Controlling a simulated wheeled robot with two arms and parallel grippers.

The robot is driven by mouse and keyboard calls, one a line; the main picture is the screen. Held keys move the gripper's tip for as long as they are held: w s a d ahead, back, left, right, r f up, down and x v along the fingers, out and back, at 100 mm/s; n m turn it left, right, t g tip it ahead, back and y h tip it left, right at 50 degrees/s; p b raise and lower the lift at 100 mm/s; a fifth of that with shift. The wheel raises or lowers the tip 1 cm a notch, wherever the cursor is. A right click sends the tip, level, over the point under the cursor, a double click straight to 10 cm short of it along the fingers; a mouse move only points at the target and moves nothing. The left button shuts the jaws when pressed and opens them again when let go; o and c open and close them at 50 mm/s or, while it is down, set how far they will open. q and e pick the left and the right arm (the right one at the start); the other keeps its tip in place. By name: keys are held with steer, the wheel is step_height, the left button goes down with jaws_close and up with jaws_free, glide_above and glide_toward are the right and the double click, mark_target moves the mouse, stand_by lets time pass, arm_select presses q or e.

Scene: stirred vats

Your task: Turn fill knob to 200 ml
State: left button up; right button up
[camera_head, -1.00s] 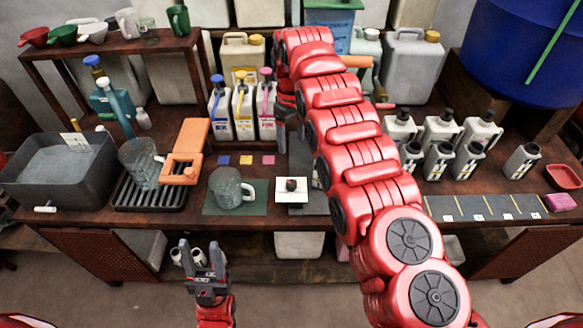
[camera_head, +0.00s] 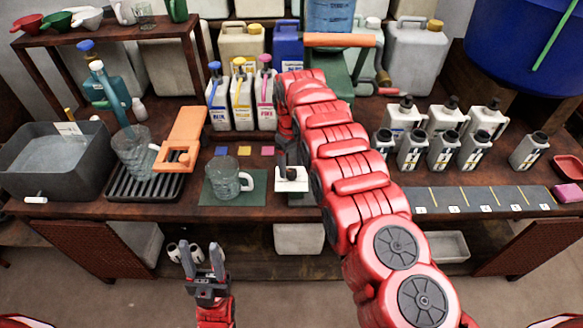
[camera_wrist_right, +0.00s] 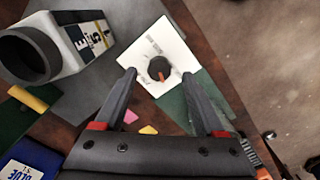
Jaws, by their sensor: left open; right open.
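The fill knob (camera_wrist_right: 159,68) is a round dark knob with an orange pointer on a white square dial plate (camera_wrist_right: 150,42). In the right wrist view its pointer faces down towards my gripper; the dial lettering is too small to read. In the head view the plate (camera_head: 292,186) sits at the bench's front edge, its knob partly covered by my gripper. My right gripper (camera_wrist_right: 158,74) is open, its two fingers on either side of the knob in the wrist view; contact cannot be told. My left gripper (camera_head: 202,246) is open and empty in front of the bench.
A glass mug (camera_head: 226,181) stands on a green mat left of the plate. Blue-, yellow- and pink-capped bottles (camera_head: 240,104) stand behind. Several black-capped bottles (camera_head: 445,148) stand right of my arm.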

mark_target(291, 175)
steer(key=shift+f, duration=1.2)
steer(key=shift+c, duration=0.2)
jaws_close()
